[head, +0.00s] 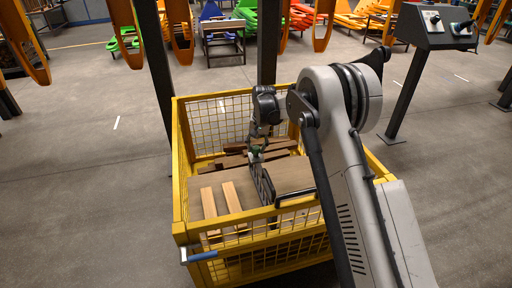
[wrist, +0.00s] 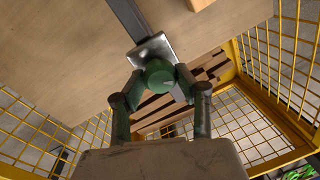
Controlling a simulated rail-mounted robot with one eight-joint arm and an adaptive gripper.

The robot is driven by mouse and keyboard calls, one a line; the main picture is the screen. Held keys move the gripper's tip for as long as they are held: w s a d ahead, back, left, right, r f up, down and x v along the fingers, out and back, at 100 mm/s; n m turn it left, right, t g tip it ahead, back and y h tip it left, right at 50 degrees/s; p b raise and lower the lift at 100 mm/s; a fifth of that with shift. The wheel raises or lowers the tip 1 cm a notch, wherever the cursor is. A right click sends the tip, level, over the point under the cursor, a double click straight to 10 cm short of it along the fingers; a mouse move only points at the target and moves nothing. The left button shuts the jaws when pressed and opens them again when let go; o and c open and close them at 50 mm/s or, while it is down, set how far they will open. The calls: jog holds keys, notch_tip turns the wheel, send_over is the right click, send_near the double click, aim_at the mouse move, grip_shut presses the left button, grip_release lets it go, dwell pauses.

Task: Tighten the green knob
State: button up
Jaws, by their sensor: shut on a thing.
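The green knob (wrist: 159,72) is round and sits at a grey metal plate (wrist: 151,48) on a dark bar (wrist: 127,18). My gripper (wrist: 157,86) is shut on the knob, one finger on each side of it. In the head view my gripper (head: 257,143) reaches down into the yellow crate, and a small green patch (head: 256,153) shows at its tip, too small to make out well. A brown board (head: 288,177) lies just beyond the knob, and a dark slotted piece (head: 265,186) stands below my gripper.
The yellow mesh crate (head: 181,205) surrounds the work on all sides. Wooden slats (head: 231,196) lie inside it. A blue handle (head: 202,256) sticks out at its front left corner. Dark posts (head: 158,70) stand behind it. A control stand (head: 432,30) is at the upper right. The floor to the left is clear.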

aim_at(259, 149)
jog(key=m, duration=0.5)
jog(key=shift+m+t, duration=0.3)
jog(key=shift+t, duration=0.1)
jog(key=m, duration=0.5)
jog(key=shift+d+m+h+p, duration=0.1)
jog(key=shift+m+h+p, duration=0.2)
jog(key=shift+r, duration=0.1)
jog(key=o, duration=1.2)
jog(key=shift+s, duration=0.1)
jog(key=shift+c, duration=0.2)
notch_tip(259, 149, up, 12)
jog(key=s, duration=0.1)
jog(key=shift+d, duration=0.35)
jog(key=shift+s, duration=0.1)
